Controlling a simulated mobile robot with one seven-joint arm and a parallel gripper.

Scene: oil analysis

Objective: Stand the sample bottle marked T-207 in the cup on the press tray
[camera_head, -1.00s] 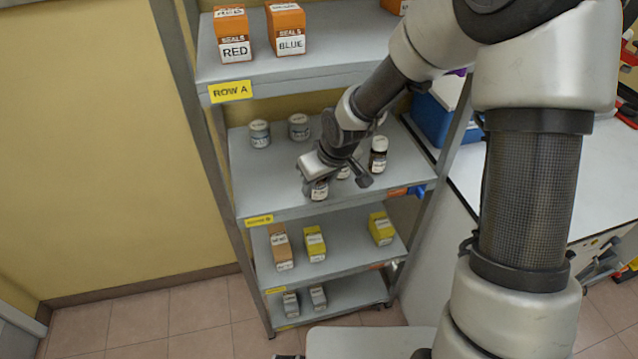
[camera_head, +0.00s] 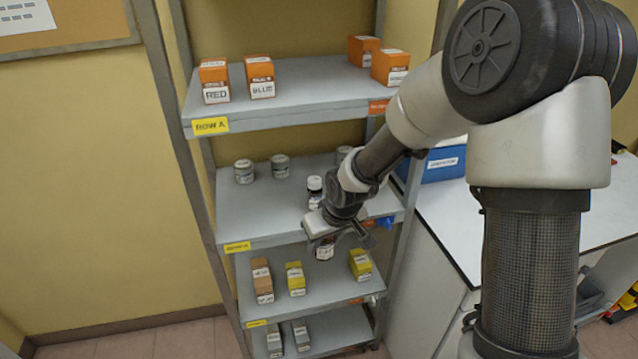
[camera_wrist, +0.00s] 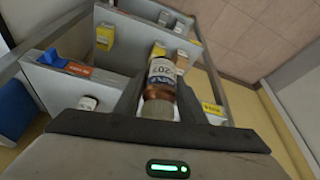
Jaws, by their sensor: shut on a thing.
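The sample bottle (camera_wrist: 161,76) is brown with a white label on which "207" shows upside down in the wrist view. My gripper (camera_wrist: 157,103) is shut on it. In the head view my gripper (camera_head: 327,232) is at the front edge of the middle shelf, with the bottle (camera_head: 325,252) hanging below its fingers, roughly upright and seen against the lower shelf. Its upper part is partly hidden by the gripper. The cup and the press tray are not in view.
Another brown bottle with a white cap (camera_head: 314,187) and grey-lidded jars (camera_head: 244,172) stand on the middle shelf (camera_head: 260,215). Orange boxes (camera_head: 260,78) are on the top shelf, yellow boxes (camera_head: 295,279) lower. A white counter (camera_head: 450,220) with a blue box (camera_head: 445,163) is at the right.

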